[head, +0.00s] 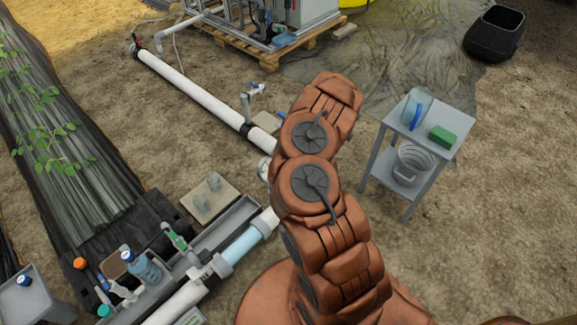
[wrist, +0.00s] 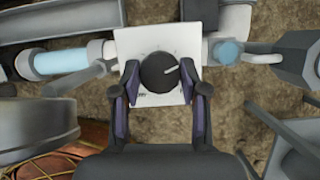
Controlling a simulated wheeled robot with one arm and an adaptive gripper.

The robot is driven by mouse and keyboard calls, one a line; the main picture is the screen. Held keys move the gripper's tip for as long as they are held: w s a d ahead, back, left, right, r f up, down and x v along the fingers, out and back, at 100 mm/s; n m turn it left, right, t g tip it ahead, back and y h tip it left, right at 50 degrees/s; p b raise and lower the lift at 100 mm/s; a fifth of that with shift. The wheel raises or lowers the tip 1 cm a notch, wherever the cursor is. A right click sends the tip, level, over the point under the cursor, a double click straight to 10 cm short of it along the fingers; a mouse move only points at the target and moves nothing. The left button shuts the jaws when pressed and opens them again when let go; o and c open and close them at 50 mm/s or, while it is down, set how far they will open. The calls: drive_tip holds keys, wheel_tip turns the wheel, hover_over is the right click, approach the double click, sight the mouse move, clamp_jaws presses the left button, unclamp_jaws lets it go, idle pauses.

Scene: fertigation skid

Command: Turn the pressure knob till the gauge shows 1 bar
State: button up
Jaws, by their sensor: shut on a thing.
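The black round pressure knob (wrist: 158,74) sits on a square white plate (wrist: 151,40) in the wrist view. Its white pointer line points right and slightly up. My gripper (wrist: 159,77) has one finger on each side of the knob and is shut on it. Marks around the knob are too small to read. In the head view my arm hides the knob and the gripper. A pale round part (head: 264,168) shows at the arm's left edge by the pipe; I cannot tell if it is the gauge, and no reading is legible.
A white pipe (head: 180,80) runs toward the skid on a pallet at the back. A clear blue pipe section (head: 243,245) and bottles (head: 146,266) stand at the lower left. A grey side table (head: 443,148) is on the right. Bare soil lies between.

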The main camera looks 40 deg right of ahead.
drive_tip(key=shift+w, duration=0.1)
drive_tip(key=o, duration=1.1)
drive_tip(key=shift+o, duration=0.2)
drive_tip(key=shift+v, duration=1.6)
drive_tip(key=v, duration=0.8)
drive_tip(key=shift+r, duration=0.4)
